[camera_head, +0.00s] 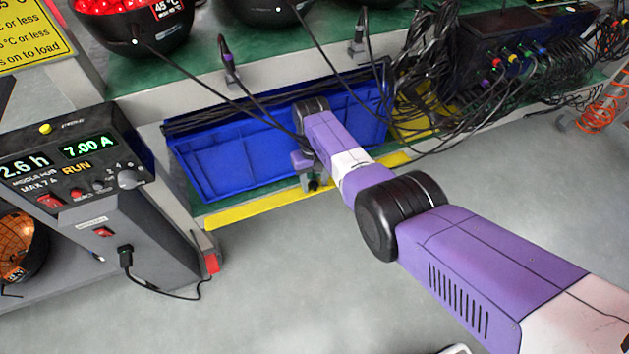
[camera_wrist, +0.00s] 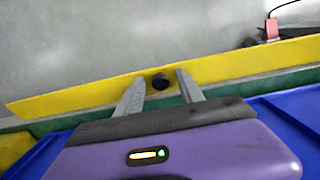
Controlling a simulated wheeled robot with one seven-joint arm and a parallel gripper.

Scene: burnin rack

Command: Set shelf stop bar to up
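The shelf stop bar is the long yellow bar (camera_head: 245,212) along the front edge of the low shelf, in front of the blue bin. It also crosses the wrist view (camera_wrist: 70,97), with a round black knob (camera_wrist: 160,81) on it. My gripper (camera_head: 314,186) is at the bar's middle, and the arm hides part of the bar in the head view. In the wrist view my gripper (camera_wrist: 159,83) is open. Its two grey fingers stand on either side of the knob, with a gap on each side. I cannot tell the exact depth between fingertips and knob.
A blue bin (camera_head: 225,165) stands on the low shelf behind the bar. Black cables hang above it and to the right. A grey power unit (camera_head: 150,225) stands at the left. Round black bowls (camera_head: 135,35) sit on the upper shelf. The floor in front is clear.

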